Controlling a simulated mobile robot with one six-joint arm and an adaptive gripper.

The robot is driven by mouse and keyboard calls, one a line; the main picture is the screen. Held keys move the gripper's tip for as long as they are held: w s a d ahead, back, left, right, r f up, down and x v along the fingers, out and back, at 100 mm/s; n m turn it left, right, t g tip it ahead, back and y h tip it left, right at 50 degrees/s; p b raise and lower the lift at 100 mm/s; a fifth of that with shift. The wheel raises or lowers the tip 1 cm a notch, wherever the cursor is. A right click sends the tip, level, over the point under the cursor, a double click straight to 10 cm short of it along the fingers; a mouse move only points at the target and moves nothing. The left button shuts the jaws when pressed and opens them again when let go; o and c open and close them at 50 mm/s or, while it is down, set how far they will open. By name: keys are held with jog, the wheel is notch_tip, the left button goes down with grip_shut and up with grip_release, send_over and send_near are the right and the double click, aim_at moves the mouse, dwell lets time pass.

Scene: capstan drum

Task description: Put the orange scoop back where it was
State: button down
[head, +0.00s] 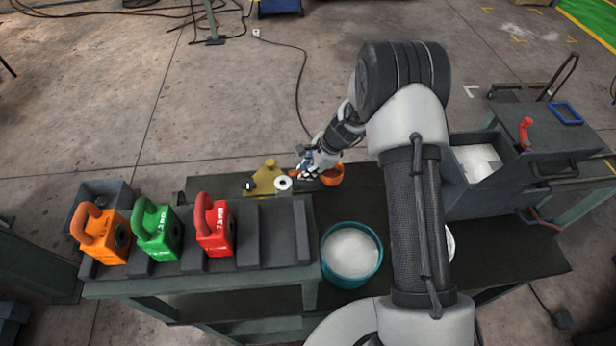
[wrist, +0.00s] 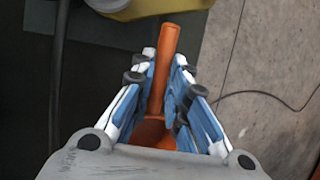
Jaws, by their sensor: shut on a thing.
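The orange scoop (head: 333,176) is at my gripper (head: 308,168), near the far edge of the dark bench top. My gripper is shut on the scoop's handle. In the wrist view the handle (wrist: 164,62) sticks out between the blue-and-white fingers (wrist: 163,85), and part of the round bowl (wrist: 152,133) shows below, near the palm. The rest of the bowl is hidden there. I cannot tell whether the scoop touches the bench.
A yellow device (head: 264,178) with a white disc is just left of the scoop. A teal bucket (head: 351,279) of white material stands nearer. A grey bin (head: 466,185) is at right.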

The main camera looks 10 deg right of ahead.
jog(key=shift+f, duration=1.6)
jog(key=shift+f+b, duration=0.1)
jog(key=shift+b, duration=0.2)
jog(key=shift+f, duration=0.15)
jog(key=c, duration=1.6)
grip_release()
jog(key=shift+o, duration=0.2)
